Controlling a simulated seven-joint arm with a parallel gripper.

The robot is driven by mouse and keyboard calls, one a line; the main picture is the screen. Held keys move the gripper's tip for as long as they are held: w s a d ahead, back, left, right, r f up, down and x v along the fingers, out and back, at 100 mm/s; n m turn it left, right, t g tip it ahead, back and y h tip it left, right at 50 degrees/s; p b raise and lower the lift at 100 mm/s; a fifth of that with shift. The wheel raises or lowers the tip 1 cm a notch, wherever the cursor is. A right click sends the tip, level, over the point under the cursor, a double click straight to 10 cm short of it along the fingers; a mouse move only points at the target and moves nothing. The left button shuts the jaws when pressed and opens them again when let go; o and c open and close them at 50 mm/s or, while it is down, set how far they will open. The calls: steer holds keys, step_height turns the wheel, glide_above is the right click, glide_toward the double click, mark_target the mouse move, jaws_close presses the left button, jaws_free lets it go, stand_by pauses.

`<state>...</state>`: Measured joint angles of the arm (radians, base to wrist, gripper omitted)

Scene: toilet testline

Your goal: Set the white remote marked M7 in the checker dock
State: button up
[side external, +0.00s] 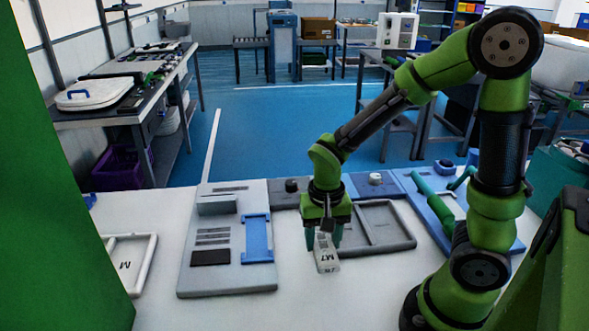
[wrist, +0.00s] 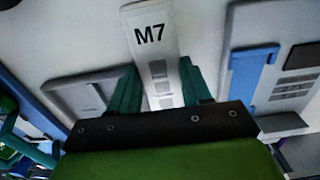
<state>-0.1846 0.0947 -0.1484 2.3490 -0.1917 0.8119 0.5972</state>
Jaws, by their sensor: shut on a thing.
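The white remote marked M7 (side external: 326,262) is held in my gripper (side external: 323,236), its marked end pointing down and toward the camera. In the wrist view the remote (wrist: 151,40) lies between the two teal fingers (wrist: 158,85), with M7 and several grey buttons showing. The gripper is shut on it, in front of the left edge of a grey tray. A grey checker panel (side external: 212,275) lies to the left, with a blue open-sided holder (side external: 258,238) that looks like the dock and is empty. The holder also shows in the wrist view (wrist: 250,75).
The grey divided tray (side external: 385,245) lies just right of the gripper. A white tray marked M (side external: 150,262) is at far left. A blue board with a green handle (side external: 432,196) is at right. A strip of white table is clear between panel and gripper.

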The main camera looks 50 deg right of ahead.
glide_above(256, 238)
steer(key=shift+s+f, duration=0.2)
steer(key=shift+f, duration=0.25)
steer(key=shift+w+f, duration=0.25)
steer(key=shift+f, duration=1.55)
steer(key=shift+f, duration=0.15)
steer(key=o, duration=1.1)
